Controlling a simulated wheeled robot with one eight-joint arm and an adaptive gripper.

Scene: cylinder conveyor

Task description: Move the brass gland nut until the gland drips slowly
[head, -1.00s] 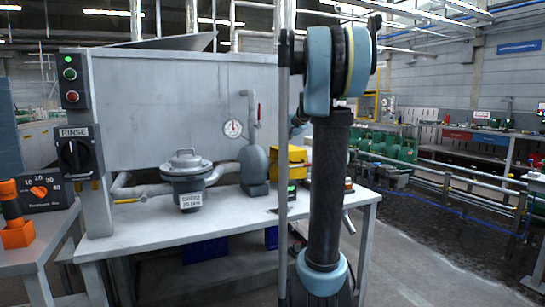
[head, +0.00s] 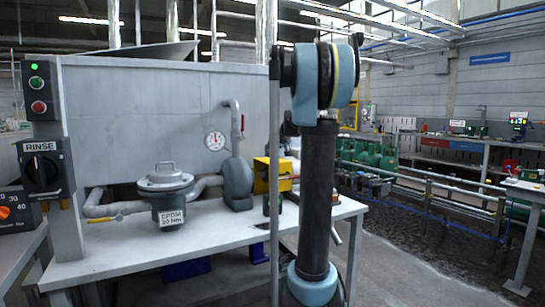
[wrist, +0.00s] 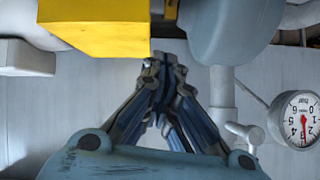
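I cannot make out the brass gland nut in either view. A grey pump body (head: 237,185) stands on the bench beside a yellow box (head: 272,175), which my arm partly covers in the head view. In the wrist view my gripper (wrist: 165,70) has its fingertips drawn together, with nothing visible between them. It is just below the yellow box (wrist: 95,28) and the rounded grey body (wrist: 222,30) in that picture. In the head view my gripper is hidden behind my arm.
A pressure gauge (head: 215,140) is near the pump; it also shows in the wrist view (wrist: 300,120). A labelled grey lidded vessel (head: 166,190) stands left of it. A RINSE switch (head: 42,168) is at far left. The bench top (head: 200,232) is clear in front.

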